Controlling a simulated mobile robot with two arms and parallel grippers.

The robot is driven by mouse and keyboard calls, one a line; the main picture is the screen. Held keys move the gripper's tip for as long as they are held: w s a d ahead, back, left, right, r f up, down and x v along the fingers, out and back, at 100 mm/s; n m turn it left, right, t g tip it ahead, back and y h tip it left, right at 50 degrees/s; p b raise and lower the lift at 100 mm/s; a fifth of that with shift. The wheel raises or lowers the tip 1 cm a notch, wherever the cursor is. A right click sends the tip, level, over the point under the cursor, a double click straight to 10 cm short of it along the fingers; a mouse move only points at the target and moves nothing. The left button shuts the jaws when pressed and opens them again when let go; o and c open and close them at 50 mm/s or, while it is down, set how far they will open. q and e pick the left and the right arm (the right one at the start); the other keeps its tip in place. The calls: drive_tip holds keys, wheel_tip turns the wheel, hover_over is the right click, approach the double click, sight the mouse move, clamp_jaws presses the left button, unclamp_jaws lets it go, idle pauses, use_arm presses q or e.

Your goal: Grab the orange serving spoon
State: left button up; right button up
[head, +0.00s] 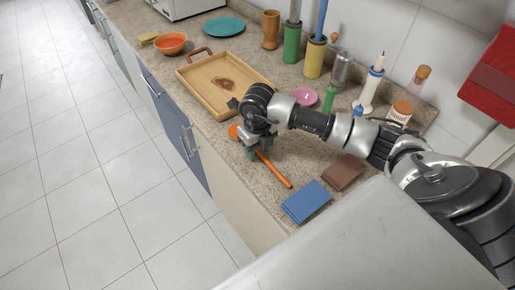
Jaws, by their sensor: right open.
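The orange serving spoon (276,173) lies on the speckled counter near its front edge. Its handle points toward the lower right, and its orange head shows at the upper left, partly hidden by my gripper. My right gripper (256,150) is open, pointing down over the spoon's upper part. Whether its fingers touch the spoon or straddle it cannot be made out. My left gripper is not in view.
A wooden tray (188,77) lies left of my gripper. A blue cloth (306,202) and a brown cloth (343,172) lie to the right. A pink bowl (304,96), a green bottle (328,101) and several tall containers stand behind my arm. An orange bowl (170,43) is farther left.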

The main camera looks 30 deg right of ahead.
drive_tip(key=shift+f, duration=0.2)
clamp_jaws()
drive_tip(key=shift+r, duration=0.15)
